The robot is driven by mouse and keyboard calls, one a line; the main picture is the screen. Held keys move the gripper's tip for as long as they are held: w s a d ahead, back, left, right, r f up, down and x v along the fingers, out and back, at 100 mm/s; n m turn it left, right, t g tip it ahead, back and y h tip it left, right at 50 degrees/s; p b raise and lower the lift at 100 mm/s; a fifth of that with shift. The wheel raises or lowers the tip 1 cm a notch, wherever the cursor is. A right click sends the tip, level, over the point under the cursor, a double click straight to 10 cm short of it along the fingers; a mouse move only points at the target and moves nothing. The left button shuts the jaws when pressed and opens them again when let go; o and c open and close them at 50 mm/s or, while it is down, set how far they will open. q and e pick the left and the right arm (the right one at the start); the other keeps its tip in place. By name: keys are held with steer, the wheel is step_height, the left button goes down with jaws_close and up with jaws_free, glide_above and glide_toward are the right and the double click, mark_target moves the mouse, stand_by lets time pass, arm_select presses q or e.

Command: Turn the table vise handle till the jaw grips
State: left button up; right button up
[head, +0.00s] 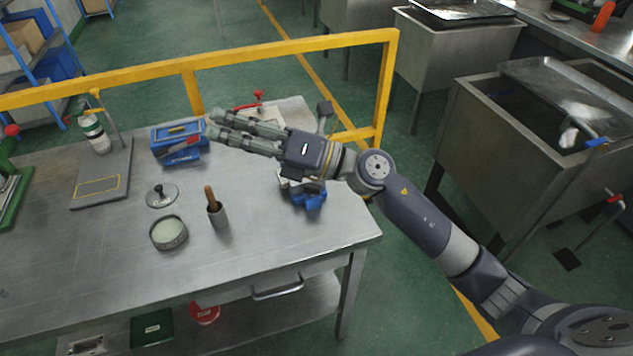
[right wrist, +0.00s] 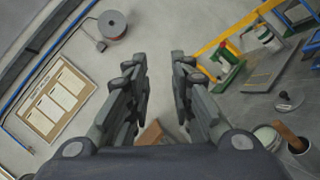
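A blue object that looks like the table vise (head: 309,197) stands near the right end of the metal table (head: 260,240). My right gripper's wrist hides its upper part, so its jaw and handle cannot be made out. My right gripper (head: 211,124) is above the table, pointing left, its fingertips beyond the vise and over the area by the blue toolbox. It also shows in the right wrist view (right wrist: 160,62), with its two fingers apart and nothing between them. The vise does not show in the right wrist view. My left gripper is not in view.
On the table are a blue toolbox (head: 180,143), a cup with a wooden handle (head: 218,215), a round tin (head: 168,233), a knobbed lid (head: 161,196) and a grey plate stand (head: 102,180). A red-handled device (head: 258,97) is behind my gripper. A yellow rail (head: 280,48) runs behind.

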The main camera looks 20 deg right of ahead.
step_height(320, 180, down, 6)
steer(key=r+n+g+h, duration=0.1)
steer(key=n+g+h, duration=0.2)
steer(key=n+g, duration=0.25)
steer(key=n+g+h, duration=0.2)
steer(key=n+h, duration=0.2)
steer(key=h, duration=0.8)
glide_toward(315, 186)
steer(key=shift+t, duration=0.25)
steer(key=p+x, duration=0.2)
steer(key=x, duration=0.6)
steer(key=shift+s+a+f+p, duration=0.1)
steer(key=shift+a+f+p, duration=0.1)
steer(key=shift+f+p, duration=0.15)
steer(key=shift+c, duration=0.6)
jaws_close()
